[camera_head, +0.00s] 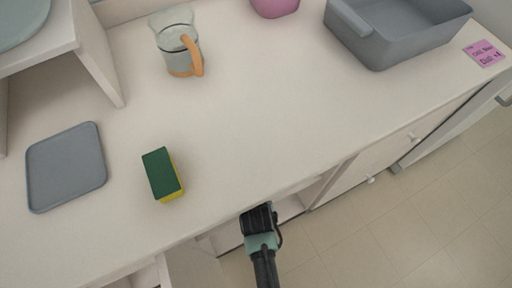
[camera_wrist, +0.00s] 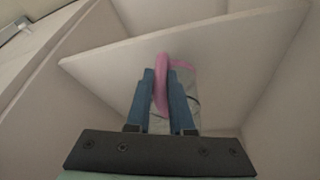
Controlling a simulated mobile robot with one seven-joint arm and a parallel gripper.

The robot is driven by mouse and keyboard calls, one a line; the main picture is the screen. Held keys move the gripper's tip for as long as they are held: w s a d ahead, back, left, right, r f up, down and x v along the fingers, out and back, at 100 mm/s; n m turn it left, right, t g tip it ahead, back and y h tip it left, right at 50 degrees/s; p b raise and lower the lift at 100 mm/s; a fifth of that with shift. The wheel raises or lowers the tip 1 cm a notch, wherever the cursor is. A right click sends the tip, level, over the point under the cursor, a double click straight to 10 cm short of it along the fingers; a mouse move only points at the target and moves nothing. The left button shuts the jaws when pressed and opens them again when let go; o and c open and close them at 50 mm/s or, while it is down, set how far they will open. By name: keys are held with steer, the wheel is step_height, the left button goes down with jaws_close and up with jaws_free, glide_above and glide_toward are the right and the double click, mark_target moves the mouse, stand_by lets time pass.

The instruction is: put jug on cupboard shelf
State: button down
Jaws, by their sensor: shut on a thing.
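In the wrist view, my gripper (camera_wrist: 161,78) is shut on the pink handle of a jug (camera_wrist: 161,92). The jug's clear body shows only partly behind the fingers. A pale cupboard shelf (camera_wrist: 105,72) lies around and beyond the jug; I cannot tell whether the jug touches it. In the head view, my gripper (camera_head: 258,212) is at the open cupboard (camera_head: 290,207) below the counter edge, and its fingers and the held jug are hidden there.
On the counter (camera_head: 270,110) stand a clear jug with an orange handle (camera_head: 178,45), a sponge (camera_head: 162,174), a grey tray (camera_head: 66,166), a grey basin (camera_head: 395,40) and a pink item (camera_head: 274,6). An open cupboard door (camera_head: 190,265) stands left of my arm.

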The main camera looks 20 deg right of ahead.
steer(key=shift+w+d, duration=0.3)
steer(key=shift+w, duration=0.4)
steer(key=w, duration=0.1)
steer(key=w+d, duration=0.1)
steer(key=w+f+b, duration=0.1)
steer(key=shift+w+d, duration=0.25)
steer(key=shift+d, duration=0.1)
steer(key=shift+f, duration=0.25)
steer(key=c, duration=0.8)
jaws_free()
steer(key=shift+f, duration=0.15)
steer(key=shift+s+a+r, duration=0.1)
steer(key=shift+s+r, duration=0.05)
steer(key=shift+r, duration=0.35)
steer(key=s+a+p, duration=0.1)
steer(key=s+a, duration=0.4)
steer(key=s, duration=0.6)
steer(key=shift+r+p, duration=0.2)
steer(key=shift+p, duration=0.15)
